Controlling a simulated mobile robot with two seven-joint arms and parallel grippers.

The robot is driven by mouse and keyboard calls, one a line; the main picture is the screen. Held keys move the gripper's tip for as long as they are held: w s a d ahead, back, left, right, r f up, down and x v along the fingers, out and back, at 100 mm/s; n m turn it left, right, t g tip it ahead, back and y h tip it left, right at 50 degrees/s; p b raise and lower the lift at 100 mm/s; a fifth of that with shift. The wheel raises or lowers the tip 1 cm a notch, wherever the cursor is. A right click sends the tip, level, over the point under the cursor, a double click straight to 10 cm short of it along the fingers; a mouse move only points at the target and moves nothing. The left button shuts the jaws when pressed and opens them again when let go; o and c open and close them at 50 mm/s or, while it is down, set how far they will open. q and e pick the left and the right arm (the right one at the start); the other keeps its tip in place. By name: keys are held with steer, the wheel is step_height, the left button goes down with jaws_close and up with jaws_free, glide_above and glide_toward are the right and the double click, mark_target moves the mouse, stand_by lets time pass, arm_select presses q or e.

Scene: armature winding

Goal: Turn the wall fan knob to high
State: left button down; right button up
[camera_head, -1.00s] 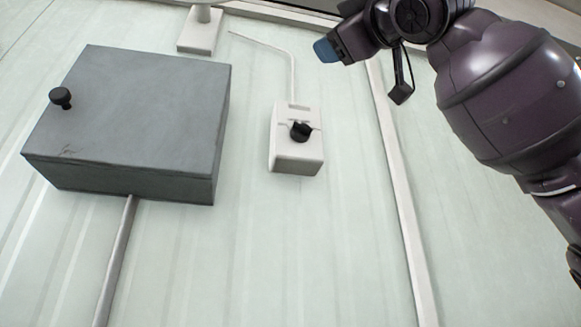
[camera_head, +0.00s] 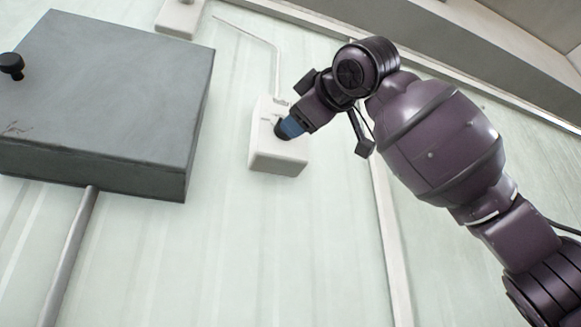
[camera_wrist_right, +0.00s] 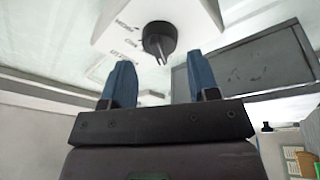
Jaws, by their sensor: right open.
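The wall fan control is a white box (camera_head: 279,160) on the pale panelled wall in the head view. Its black knob (camera_wrist_right: 159,39) shows in the right wrist view, with printed labels beside it on the white face. My right gripper (camera_head: 289,128) is at the box in the head view, its blue fingertip covering most of the knob. In the right wrist view the two blue fingers (camera_wrist_right: 162,80) are apart and empty. The knob lies beyond their tips, between their lines. I cannot tell whether a finger touches it. My left gripper is not in view.
A grey metal cabinet (camera_head: 105,100) with a black knob (camera_head: 11,66) is on the wall left of the box. A conduit (camera_head: 68,260) runs down from it. A thin cable (camera_head: 277,70) rises from the white box. A white vertical trim (camera_head: 391,240) stands to the right.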

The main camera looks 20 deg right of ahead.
mark_target(278, 132)
steer(key=p+x, duration=0.1)
steer(key=x, duration=0.3)
steer(key=shift+w, duration=0.1)
steer(key=c, duration=0.6)
